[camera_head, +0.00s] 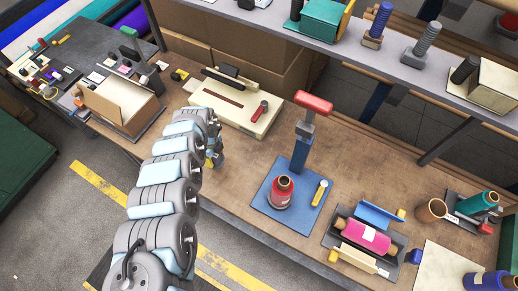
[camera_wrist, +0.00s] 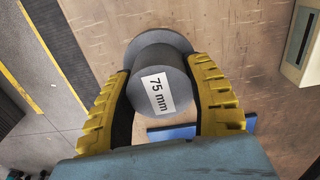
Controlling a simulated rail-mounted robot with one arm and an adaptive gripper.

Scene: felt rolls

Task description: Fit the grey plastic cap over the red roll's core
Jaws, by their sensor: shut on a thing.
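The grey plastic cap (camera_wrist: 150,112) sits between the yellow ribbed fingers of my gripper (camera_wrist: 163,68) in the wrist view. It has a narrower round body with a white "75 mm" label and a wider disc at the far end. My gripper is shut on it, above the wooden bench. In the head view my arm mostly hides my gripper (camera_head: 214,158), and I cannot make out the cap. The red roll (camera_head: 281,196) stands upright on a blue mat (camera_head: 262,217), its brown core opening upward. My gripper is to the left of it, apart from it.
A blue post with a red-topped head (camera_head: 314,103) stands behind the roll. A yellow tool (camera_head: 320,192) lies beside it. A cradle holds a pink roll (camera_head: 362,236) at right. A beige machine (camera_head: 236,108) stands behind my gripper. Bare bench lies between my gripper and the mat.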

